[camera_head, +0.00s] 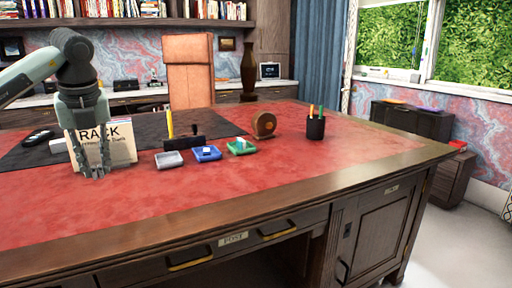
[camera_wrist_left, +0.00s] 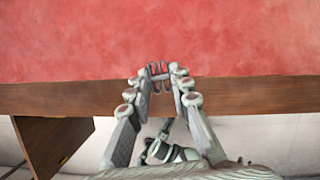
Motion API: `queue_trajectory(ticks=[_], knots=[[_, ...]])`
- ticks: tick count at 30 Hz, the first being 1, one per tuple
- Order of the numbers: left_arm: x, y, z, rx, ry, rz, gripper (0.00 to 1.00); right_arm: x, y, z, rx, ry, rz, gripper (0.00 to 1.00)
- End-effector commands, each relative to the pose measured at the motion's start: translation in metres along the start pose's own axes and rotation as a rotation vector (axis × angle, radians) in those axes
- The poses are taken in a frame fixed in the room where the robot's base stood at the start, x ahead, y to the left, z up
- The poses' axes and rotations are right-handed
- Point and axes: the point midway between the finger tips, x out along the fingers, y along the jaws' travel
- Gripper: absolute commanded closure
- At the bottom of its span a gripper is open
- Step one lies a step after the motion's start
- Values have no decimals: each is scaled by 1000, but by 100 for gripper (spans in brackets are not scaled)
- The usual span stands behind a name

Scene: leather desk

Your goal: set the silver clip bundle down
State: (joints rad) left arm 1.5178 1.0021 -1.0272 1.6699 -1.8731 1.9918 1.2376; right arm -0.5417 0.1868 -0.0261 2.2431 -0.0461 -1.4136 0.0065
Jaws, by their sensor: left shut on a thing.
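My left gripper (camera_head: 92,170) hangs pointing down at the left of the desk, in front of a card stand with "RACK" lettering (camera_head: 118,146). In the left wrist view its fingers (camera_wrist_left: 160,80) are closed around a small silver clip bundle (camera_wrist_left: 158,71). The bundle shows between the fingertips against the red leather near the wooden desk edge. In the head view the bundle is too small to make out. A grey tray (camera_head: 168,160), a blue tray (camera_head: 207,154) and a green tray (camera_head: 241,148) stand in a row right of the gripper. My right gripper is out of view.
Behind the trays stand a dark holder (camera_head: 184,143) and a yellow pencil (camera_head: 170,124). A round wooden object (camera_head: 264,125) and a pen cup (camera_head: 315,128) stand farther right. The red leather (camera_head: 200,190) in front of the trays is clear.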

Motion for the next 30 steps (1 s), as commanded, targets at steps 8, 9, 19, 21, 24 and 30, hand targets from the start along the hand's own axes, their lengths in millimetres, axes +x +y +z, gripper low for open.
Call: queue_trajectory(ticks=[8, 9, 19, 21, 24, 30], knots=[[-16, -100, -54, 207, 0, -64, 100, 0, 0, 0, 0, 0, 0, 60], [-18, -111, -62, 232, 0, -72, 100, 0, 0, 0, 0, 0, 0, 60], [-34, -174, -116, 383, 0, -119, 100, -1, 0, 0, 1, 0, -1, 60], [-32, -176, -120, 432, 1, -132, 100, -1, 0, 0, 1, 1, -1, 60], [-25, -176, -125, 542, 2, -167, 100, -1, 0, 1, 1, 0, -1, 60], [-11, -176, -138, 805, 3, -248, 100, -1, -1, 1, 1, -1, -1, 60]])
